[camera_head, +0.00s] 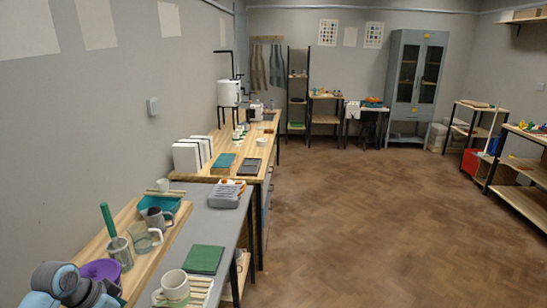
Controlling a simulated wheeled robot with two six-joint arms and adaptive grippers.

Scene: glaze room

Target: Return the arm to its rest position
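Part of my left arm shows at the bottom left corner of the head view, its blue and grey joints close to the near counter. Its gripper fingers are not visible. My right arm and gripper are not in the picture. The grey counter (205,222) lies beside the arm, with a wooden board (153,262) along its wall side.
By the arm stand a purple bowl (100,270), a cup with a green-handled tool (119,252), mugs such as a glassy one (143,240), and a white mug (174,287). A green book (204,259) lies nearby. The wooden floor (370,225) is clear.

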